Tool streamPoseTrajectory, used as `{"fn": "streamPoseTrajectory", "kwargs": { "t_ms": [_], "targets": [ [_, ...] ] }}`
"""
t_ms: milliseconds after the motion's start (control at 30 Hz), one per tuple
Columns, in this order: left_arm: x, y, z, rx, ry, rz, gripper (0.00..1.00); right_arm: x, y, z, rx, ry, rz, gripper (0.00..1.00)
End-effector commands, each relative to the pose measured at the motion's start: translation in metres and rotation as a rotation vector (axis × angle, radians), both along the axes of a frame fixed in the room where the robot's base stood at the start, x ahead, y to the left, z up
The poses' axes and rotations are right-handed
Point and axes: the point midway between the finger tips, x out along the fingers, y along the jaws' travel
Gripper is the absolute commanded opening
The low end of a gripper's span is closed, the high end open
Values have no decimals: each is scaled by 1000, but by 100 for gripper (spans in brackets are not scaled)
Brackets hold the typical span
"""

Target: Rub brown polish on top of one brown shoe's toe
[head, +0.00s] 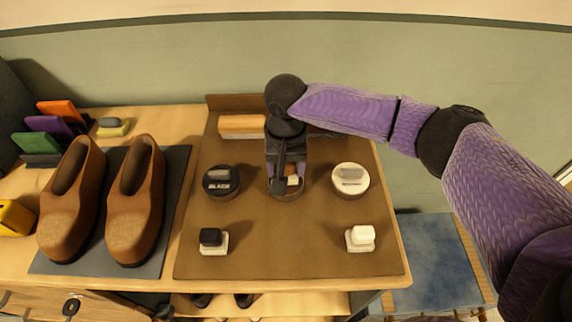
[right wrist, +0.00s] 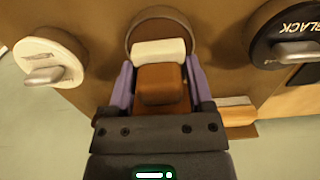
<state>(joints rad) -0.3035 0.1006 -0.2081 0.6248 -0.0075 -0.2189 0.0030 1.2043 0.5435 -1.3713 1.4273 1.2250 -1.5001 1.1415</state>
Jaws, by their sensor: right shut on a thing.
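Two brown shoes stand side by side on a dark mat (head: 60,262): the left shoe (head: 66,215) and the right shoe (head: 135,215), toes toward me. My right gripper (head: 287,178) is shut on a brown-handled dauber with a whitish pad; the dauber (right wrist: 160,85) shows between the purple fingers in the right wrist view. The pad is at or just above a round brown tin (right wrist: 162,12), whose rim also shows in the head view (head: 287,194). I cannot tell whether pad and tin touch. The gripper hides much of the tin. My left gripper is out of view.
A black tin (head: 221,182) and a white tin (head: 350,180) flank the gripper on the brown board (head: 290,255). A black dauber (head: 212,241) and a white dauber (head: 360,238) stand in front. A wooden-backed brush (head: 242,126) lies behind. A yellow sponge (head: 113,128) is behind the shoes.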

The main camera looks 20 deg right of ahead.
Motion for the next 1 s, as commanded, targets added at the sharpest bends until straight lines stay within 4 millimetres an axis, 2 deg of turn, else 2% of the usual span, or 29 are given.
{"fn": "streamPoseTrajectory", "kwargs": {
  "t_ms": [1000],
  "targets": [
    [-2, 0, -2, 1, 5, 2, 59, 0, 0, -10, 0, 1, 0, 19]
  ]
}}
